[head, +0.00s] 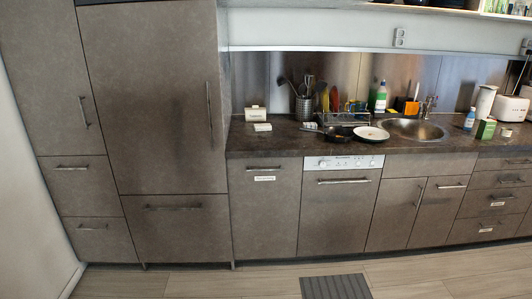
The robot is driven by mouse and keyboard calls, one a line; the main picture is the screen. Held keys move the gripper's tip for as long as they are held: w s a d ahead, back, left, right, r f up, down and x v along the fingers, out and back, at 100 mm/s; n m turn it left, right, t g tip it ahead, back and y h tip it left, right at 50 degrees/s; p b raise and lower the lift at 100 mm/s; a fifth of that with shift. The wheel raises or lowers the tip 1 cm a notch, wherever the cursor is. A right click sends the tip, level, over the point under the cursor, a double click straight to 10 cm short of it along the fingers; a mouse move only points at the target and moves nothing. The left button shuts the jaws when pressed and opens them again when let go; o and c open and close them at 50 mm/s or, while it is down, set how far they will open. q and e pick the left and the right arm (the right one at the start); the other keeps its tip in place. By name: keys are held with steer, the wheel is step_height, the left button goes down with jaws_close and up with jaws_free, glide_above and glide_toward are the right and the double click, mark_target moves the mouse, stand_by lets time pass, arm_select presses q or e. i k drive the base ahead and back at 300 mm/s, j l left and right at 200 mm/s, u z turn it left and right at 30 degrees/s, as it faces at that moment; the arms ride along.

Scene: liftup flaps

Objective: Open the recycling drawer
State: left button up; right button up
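A tall grey-brown front (265,215) left of the dishwasher has a horizontal handle (263,168) near its top and a white label (264,178) under it. The label's text is too small to read surely, so I cannot confirm that this is the recycling drawer. This front is shut flush with its neighbours. Other labelled drawers (490,217) at the right are also shut. Neither of my grippers is in view.
The dishwasher (338,215) stands right of the labelled front, and a tall cabinet (150,100) stands left. The counter (260,140) above holds a pan, plate and utensils. The floor (230,282) in front is clear, with a dark grey mat (335,287).

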mark_target(264, 194)
steer(key=i+z, duration=0.25)
steer(key=i, duration=0.4)
steer(key=i+z, duration=0.3)
steer(key=i, duration=0.4)
steer(key=i+l+u, duration=0.25)
steer(key=i, duration=0.2)
steer(key=i+l+u, duration=0.25)
steer(key=i+l, duration=0.15)
steer(key=i+l+u, duration=0.3)
steer(key=l+u, duration=0.3)
steer(key=l, duration=0.15)
steer(key=i+l+u, duration=0.3)
steer(key=l, duration=0.15)
steer(key=l+u, duration=0.3)
steer(key=l, duration=0.15)
steer(key=l+u, duration=0.2)
steer(key=l, duration=0.35)
steer(key=k, duration=0.05)
